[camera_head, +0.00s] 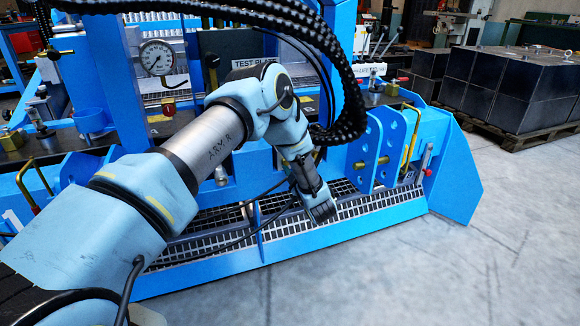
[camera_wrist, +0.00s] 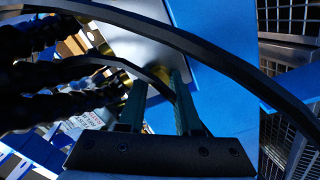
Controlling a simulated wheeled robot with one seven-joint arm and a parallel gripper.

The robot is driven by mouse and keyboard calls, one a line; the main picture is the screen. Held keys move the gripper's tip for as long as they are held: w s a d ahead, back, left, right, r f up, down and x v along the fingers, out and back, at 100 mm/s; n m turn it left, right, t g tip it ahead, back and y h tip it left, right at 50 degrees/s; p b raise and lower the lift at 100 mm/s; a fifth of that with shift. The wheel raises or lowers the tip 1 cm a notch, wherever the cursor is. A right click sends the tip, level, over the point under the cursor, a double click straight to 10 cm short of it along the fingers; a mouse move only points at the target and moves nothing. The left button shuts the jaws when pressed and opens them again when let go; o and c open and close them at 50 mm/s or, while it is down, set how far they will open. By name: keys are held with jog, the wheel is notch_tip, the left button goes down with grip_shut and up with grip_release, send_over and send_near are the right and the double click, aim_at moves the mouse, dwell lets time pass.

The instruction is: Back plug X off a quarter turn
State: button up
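My gripper (camera_wrist: 158,92) shows in the wrist view with its two teal fingers apart. A brass-coloured part (camera_wrist: 150,72) shows behind and between the fingertips, partly hidden by a black cable. I cannot tell whether the fingers touch it. No letter X is readable in either view, so I cannot tell whether this part is plug X. In the head view my arm reaches over the blue test rig (camera_head: 380,150) and bends down in front of it. Its lower end is by the grating, and the fingers are not clear there.
Black cables (camera_wrist: 230,60) cross the wrist view. The rig carries a pressure gauge (camera_head: 157,58), a TEST PLATE sign (camera_head: 254,62), a brass block (camera_head: 160,125) and grating (camera_head: 370,205). Dark crates (camera_head: 515,88) stand on a pallet at back right. The floor at right front is clear.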

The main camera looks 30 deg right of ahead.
jog(key=o, duration=0.4)
jog(key=s+a+p, duration=0.1)
jog(key=s, duration=0.9)
jog(key=shift+s+a+p, duration=0.15)
jog(key=shift+s+p, duration=0.25)
